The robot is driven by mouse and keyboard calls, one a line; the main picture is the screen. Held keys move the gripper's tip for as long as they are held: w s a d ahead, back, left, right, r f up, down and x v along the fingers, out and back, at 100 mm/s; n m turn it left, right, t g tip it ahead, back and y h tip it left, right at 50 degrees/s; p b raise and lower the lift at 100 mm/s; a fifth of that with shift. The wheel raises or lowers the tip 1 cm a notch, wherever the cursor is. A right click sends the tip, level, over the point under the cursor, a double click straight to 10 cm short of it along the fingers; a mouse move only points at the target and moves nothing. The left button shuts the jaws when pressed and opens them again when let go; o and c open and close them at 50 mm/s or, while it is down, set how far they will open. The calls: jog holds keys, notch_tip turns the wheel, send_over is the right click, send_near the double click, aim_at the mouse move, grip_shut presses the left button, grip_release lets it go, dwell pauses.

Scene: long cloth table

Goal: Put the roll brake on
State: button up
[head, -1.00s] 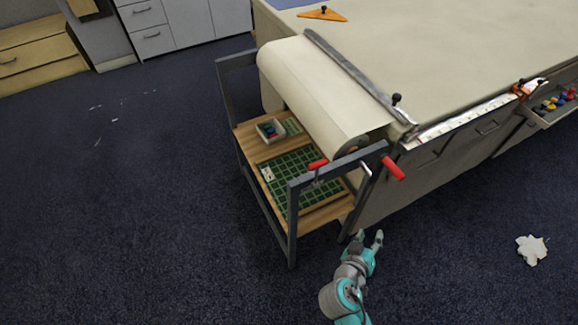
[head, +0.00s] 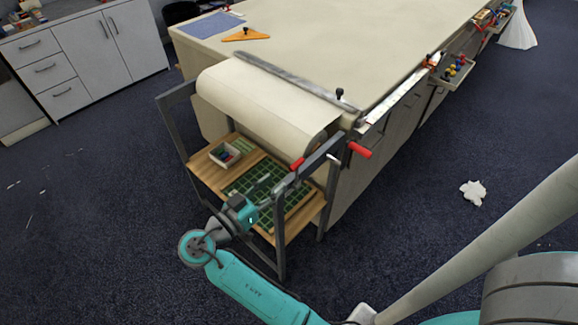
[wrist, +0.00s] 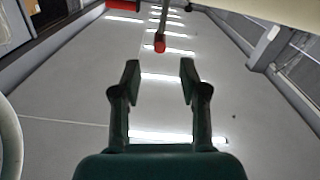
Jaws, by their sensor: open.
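A short red-tipped lever (head: 298,164), which looks like the roll brake, sits on the dark top rail of the roll stand, by the near end of the cloth roll (head: 262,112). In the wrist view a red-tipped lever (wrist: 159,45) hangs ahead of the fingers, near the middle of the gap. My gripper (head: 277,190) is open and empty, close below the rail at the stand's near end. In the wrist view my gripper (wrist: 159,80) shows both fingers apart, with the lever tip beyond them. I cannot tell the lever's exact setting.
A second red handle (head: 360,150) sticks out right of the stand. A wooden shelf (head: 205,172) below holds a small box (head: 226,155) and a green grid mat (head: 240,182). The stand's dark post (head: 279,235) is close to my gripper. Open carpet lies left.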

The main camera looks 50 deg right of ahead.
aim_at(297, 163)
jog(key=d, duration=0.9)
jog(key=shift+w+d, duration=0.15)
jog(key=shift+d, duration=0.25)
grip_shut()
